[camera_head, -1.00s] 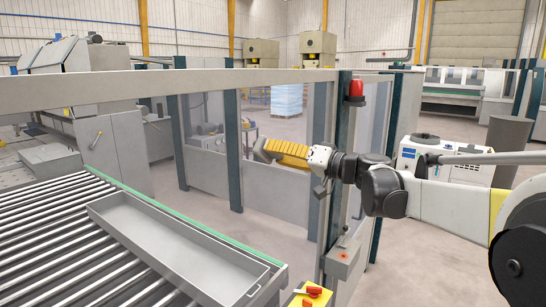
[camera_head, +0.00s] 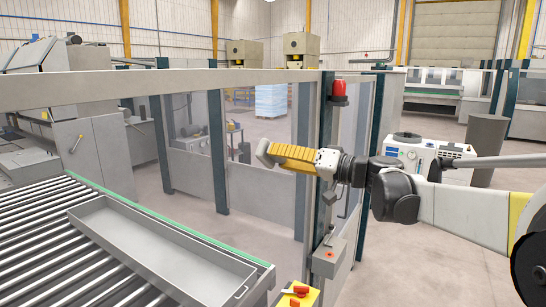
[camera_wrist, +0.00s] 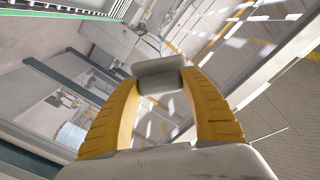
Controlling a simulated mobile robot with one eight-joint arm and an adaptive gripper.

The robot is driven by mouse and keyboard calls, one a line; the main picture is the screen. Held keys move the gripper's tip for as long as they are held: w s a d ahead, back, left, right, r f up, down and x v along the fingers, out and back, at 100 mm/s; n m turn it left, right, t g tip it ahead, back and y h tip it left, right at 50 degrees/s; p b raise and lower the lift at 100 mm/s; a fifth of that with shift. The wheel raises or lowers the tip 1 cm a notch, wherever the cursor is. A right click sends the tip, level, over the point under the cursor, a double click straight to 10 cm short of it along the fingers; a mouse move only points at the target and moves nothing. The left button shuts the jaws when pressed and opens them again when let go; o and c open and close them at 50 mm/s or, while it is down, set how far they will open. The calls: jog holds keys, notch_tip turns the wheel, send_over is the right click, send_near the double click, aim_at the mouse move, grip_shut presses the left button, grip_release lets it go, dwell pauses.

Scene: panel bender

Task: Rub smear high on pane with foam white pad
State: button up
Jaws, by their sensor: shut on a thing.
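My gripper (camera_head: 268,152) has yellow fingers shut on a white foam pad (camera_head: 263,153). The pad also shows between the fingertips in the wrist view (camera_wrist: 161,76). The gripper is held out to the left, level with the upper part of the clear fence panes, in front of a dark post. One pane (camera_head: 262,125) lies behind the pad in the head view. I cannot tell whether the pad touches it. I cannot make out a smear on any pane.
A fence with a pale top rail (camera_head: 150,90) and dark posts runs across the view. A red beacon (camera_head: 339,92) sits on the corner post, near my gripper. A grey tray (camera_head: 160,250) lies on the roller conveyor (camera_head: 50,235) at lower left. Open floor lies behind the fence.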

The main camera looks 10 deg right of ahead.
jog(key=v, duration=0.3)
dwell(0.5)
jog(key=shift+a, duration=0.1)
jog(key=s+a+f, duration=0.4)
jog(key=s+a, duration=0.3)
jog(key=s, duration=0.1)
jog(key=b+x, duration=0.1)
jog(key=x, duration=0.5)
jog(key=shift+f, duration=0.25)
jog(key=shift+x, duration=1.1)
dwell(0.3)
